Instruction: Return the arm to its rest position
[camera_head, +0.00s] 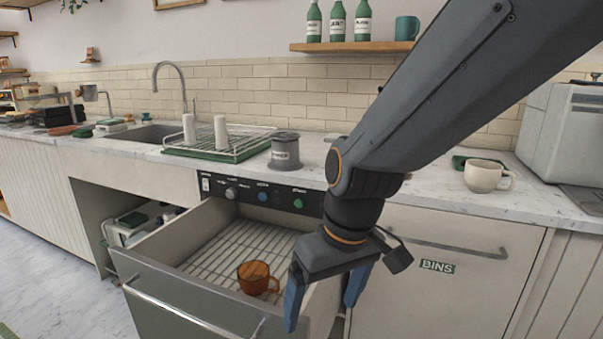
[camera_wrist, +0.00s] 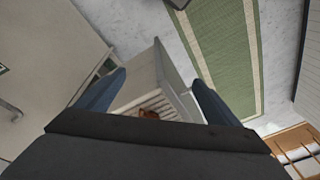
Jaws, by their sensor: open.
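My gripper (camera_head: 324,292) hangs pointing down at the right side of the open drawer in the head view. Its two blue fingers are apart with nothing held between them. In the wrist view the fingers (camera_wrist: 152,100) frame the drawer below. The drawer (camera_head: 190,296) is pulled out under the counter and has a wire rack inside. An amber mug (camera_head: 254,277) stands on the rack, left of my gripper and apart from it. The mug shows partly in the wrist view (camera_wrist: 148,115), above the dark gripper body. My arm reaches in from the upper right.
The marble counter (camera_head: 440,196) carries a cream mug (camera_head: 484,176), a grey canister (camera_head: 285,151), a drying rack (camera_head: 215,146) and a grey machine (camera_head: 566,130). A shelf (camera_head: 352,46) with bottles is behind my arm. A closed bins cabinet (camera_head: 440,285) stands right. The floor (camera_head: 60,280) is clear at left.

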